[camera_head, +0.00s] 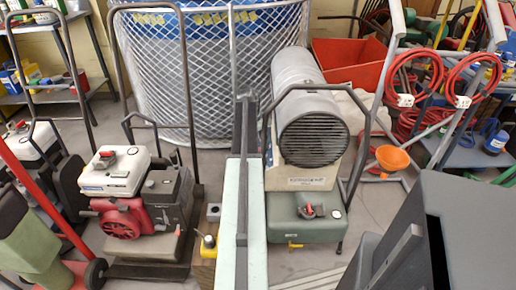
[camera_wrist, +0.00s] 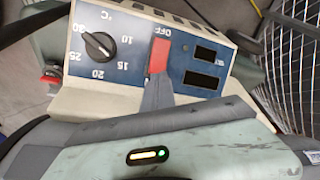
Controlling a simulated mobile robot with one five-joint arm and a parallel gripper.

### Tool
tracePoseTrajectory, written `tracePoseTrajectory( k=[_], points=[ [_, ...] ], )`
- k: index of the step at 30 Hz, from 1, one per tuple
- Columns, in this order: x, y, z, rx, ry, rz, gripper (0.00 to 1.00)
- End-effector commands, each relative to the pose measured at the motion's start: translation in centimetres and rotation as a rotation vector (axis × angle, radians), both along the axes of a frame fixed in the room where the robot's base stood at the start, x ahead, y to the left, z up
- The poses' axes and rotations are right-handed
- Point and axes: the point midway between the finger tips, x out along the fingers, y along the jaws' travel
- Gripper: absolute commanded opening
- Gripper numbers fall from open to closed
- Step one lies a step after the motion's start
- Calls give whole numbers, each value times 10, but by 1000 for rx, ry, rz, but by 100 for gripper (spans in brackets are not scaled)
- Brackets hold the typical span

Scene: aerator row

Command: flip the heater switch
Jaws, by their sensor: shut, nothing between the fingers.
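The heater (camera_head: 310,120) stands right of centre in the head view, a grey barrel over a green tank. Its blue control panel (camera_wrist: 120,65) shows upside down in the wrist view. The red switch (camera_wrist: 159,56) is on this panel, beside the word OFF. My gripper (camera_wrist: 157,80) is shut and empty, its grey fingertips at the lower end of the red switch in the picture. They overlap its edge, and I cannot tell whether they touch it. In the head view I cannot make out the fingertips or the switch.
A black temperature dial (camera_wrist: 99,45) is left of the switch, and two dark windows (camera_wrist: 204,67) are right of it. A wire mesh screen (camera_head: 190,75) stands behind. A red and white engine machine (camera_head: 125,195) is at left. An orange funnel (camera_head: 392,158) is at right.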

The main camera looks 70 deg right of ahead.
Motion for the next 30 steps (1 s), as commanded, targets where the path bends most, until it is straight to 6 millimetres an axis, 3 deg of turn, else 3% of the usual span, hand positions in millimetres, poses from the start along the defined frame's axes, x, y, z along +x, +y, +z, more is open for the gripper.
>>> tracePoseTrajectory(
  k=[22,30],
  points=[
    [1,0,-16,1,0,1,0],
    [1,0,-1,0,0,1,0]
  ],
)
